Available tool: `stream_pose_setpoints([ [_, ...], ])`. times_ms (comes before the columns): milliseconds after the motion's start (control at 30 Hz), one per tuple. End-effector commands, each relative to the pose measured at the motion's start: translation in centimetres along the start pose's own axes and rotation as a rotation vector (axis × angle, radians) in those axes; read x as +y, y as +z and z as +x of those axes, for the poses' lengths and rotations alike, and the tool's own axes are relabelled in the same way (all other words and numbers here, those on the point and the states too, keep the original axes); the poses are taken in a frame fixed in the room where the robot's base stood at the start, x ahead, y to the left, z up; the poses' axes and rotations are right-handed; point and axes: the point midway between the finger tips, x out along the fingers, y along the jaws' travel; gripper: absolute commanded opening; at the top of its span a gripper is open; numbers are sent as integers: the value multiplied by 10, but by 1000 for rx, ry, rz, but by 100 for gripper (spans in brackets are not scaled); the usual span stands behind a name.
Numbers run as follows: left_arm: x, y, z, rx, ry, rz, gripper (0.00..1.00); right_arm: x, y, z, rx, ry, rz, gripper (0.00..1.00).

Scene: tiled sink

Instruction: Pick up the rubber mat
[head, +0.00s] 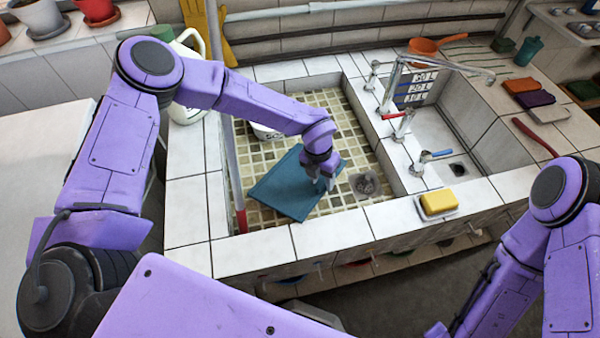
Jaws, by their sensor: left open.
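The rubber mat is a flat teal rectangle (283,190) lying on the tiled floor of the left sink basin (352,146). My left gripper (325,184) points down over the right part of the mat, with its fingers apart. From this view I cannot tell whether the fingertips touch the mat. The gripper and wrist hide a small part of the mat's right side. My right arm comes in at the lower right, but its gripper is out of view.
A white container (266,132) sits behind the mat, partly hidden by my left arm. A drain (365,185) is right of the mat. A red-ended pole (240,218) leans at the basin's left edge. A yellow sponge (438,201) lies on the front rim. Taps (402,125) stand on the divider.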

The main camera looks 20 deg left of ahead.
Motion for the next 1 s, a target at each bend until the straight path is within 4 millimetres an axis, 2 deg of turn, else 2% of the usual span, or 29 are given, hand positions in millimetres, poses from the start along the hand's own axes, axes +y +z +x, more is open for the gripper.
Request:
stream_pose_setpoints([
  [233,0,0,5,0,0,1,43,0,0,0,-1,0,0,35],
  [267,0,0,5,0,0,1,36,0,0,0,-1,0,0,35],
  [300,0,0,5,0,0,1,23,0,0,0,-1,0,0,35],
  [367,0,0,5,0,0,1,4,0,0,0,-1,0,0,35],
  [400,0,0,5,0,0,1,0,0,0,0,-1,0,0,35],
  [1000,-1,1,4,0,0,1,0,0,0,0,-1,0,0,35],
])
